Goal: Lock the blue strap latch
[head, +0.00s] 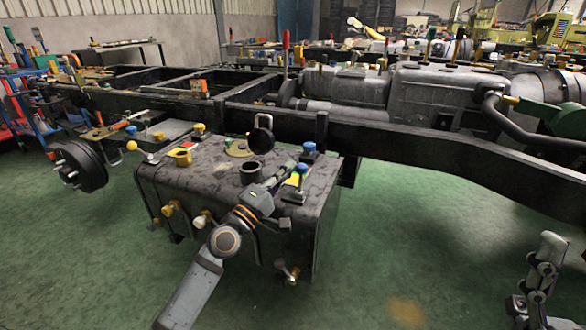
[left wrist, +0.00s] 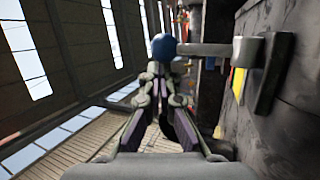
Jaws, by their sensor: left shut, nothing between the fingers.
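The blue strap latch shows in the left wrist view as a blue ball knob (left wrist: 163,46) on a short grey rod. The rod runs to a grey bracket (left wrist: 248,62) on the dark tank wall. In the head view a blue knob (head: 301,168) stands at the top of the dark tank, by my left gripper (head: 287,174). In the left wrist view my left gripper (left wrist: 160,72) is shut and empty, its fingertips just below the blue knob; I cannot tell whether they touch. My right gripper (head: 535,290) shows partly at the lower right, away from the tank; its opening is unclear.
The tank (head: 215,180) carries a second blue knob (head: 309,147), a yellow cap (head: 181,155) and a black filler neck (head: 251,172). Yellow fittings stick out of its front. The chassis rail (head: 430,148) runs behind it.

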